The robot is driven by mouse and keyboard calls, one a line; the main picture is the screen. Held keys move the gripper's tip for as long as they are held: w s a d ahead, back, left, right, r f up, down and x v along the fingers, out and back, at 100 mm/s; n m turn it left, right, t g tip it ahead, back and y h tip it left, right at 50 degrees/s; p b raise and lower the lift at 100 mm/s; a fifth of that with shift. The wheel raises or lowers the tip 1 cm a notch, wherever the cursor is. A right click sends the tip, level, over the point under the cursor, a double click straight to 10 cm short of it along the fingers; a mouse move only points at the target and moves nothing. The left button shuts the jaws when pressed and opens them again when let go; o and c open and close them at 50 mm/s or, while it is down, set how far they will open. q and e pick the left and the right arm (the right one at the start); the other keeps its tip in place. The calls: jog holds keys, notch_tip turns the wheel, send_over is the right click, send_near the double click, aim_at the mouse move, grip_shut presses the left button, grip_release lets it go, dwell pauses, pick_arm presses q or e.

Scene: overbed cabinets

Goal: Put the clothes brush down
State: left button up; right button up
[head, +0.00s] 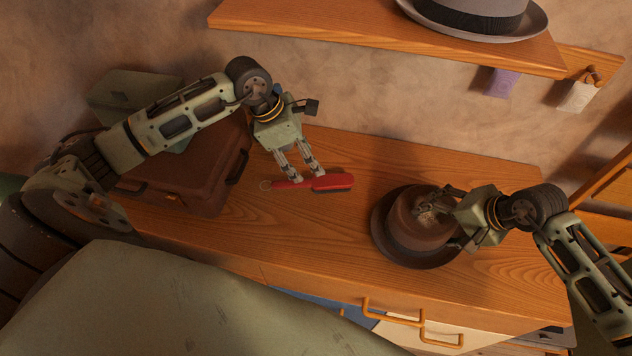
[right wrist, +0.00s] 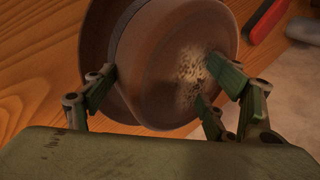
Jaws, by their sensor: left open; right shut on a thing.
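The red clothes brush (head: 332,182) lies on the wooden cabinet top, between the brown case and the brown hat, with its dark bristle side facing the front. Its red edge also shows at the top right of the right wrist view (right wrist: 268,20). My left gripper (head: 302,175) is open, its fingertips right at the back edge of the brush; whether they touch it I cannot tell. My right gripper (head: 441,222) is shut on the brown hat (head: 405,218), with fingers on either side of its crown. The hat has a pale dusty patch (right wrist: 190,68).
A brown case (head: 190,180) stands at the left under my left arm, with a green box (head: 125,90) behind it. A shelf (head: 370,32) with a grey hat (head: 480,18) is above. A purple pouch (head: 500,82) and a pale one (head: 577,97) hang below it. An open drawer (head: 400,320) is in front.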

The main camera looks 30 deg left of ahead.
aim_at(322, 181)
pick_arm(q)
jog(key=x, duration=1)
jog(key=shift+w+f, duration=0.1)
jog(key=shift+f, duration=0.25)
jog(key=shift+c, duration=0.4)
jog(key=c, duration=1.3)
notch_tip(322, 181, up, 11)
jog(key=shift+a+f, duration=0.1)
jog(key=shift+f, duration=0.15)
jog(key=shift+c, duration=0.2)
notch_tip(322, 181, down, 10)
jog(key=shift+w+r, duration=0.1)
grip_shut()
